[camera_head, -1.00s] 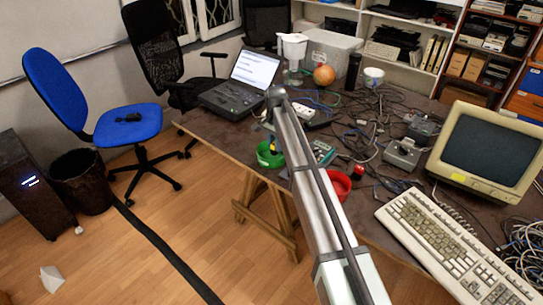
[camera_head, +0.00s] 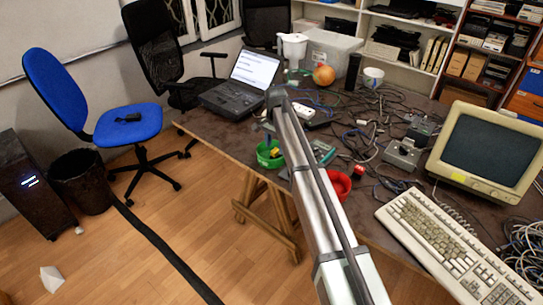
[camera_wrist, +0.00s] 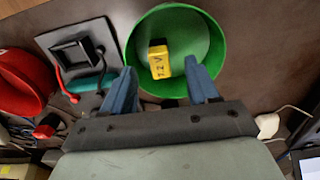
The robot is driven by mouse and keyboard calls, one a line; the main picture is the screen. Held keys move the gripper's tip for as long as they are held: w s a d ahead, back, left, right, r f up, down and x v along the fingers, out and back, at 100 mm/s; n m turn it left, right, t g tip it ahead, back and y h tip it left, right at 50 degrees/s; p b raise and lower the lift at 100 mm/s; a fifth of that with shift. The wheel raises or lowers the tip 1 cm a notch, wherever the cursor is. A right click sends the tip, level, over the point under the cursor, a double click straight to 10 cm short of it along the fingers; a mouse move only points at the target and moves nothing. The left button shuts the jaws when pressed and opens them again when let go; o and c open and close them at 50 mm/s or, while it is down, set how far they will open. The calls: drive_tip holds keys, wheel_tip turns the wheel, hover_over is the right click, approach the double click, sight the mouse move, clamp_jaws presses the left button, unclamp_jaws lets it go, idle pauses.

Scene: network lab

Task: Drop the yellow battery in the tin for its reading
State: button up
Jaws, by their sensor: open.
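The yellow battery (camera_wrist: 159,60) lies inside a round green tin (camera_wrist: 135,50) in the wrist view, on its floor, with dark marking on one face. In the head view the battery (camera_head: 275,152) shows as a small yellow spot within the green tin (camera_head: 262,160) near the table's edge. My gripper (camera_wrist: 161,88) is open, its two blue fingers apart at the near side of the tin, with nothing between them. In the head view my arm hides the gripper.
A grey tester (camera_wrist: 85,55) with a black frame and red and black leads stands beside the tin. A red bowl (camera_wrist: 25,75) is further left; it shows in the head view (camera_head: 340,185) too. Cables, a keyboard (camera_head: 440,240) and a monitor (camera_head: 490,150) crowd the right.

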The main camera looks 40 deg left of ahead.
wheel_tip(320, 180, up, 14)
drive_tip(key=shift+f, duration=0.25)
drive_tip(key=shift+f, duration=0.1)
idle(0.6)
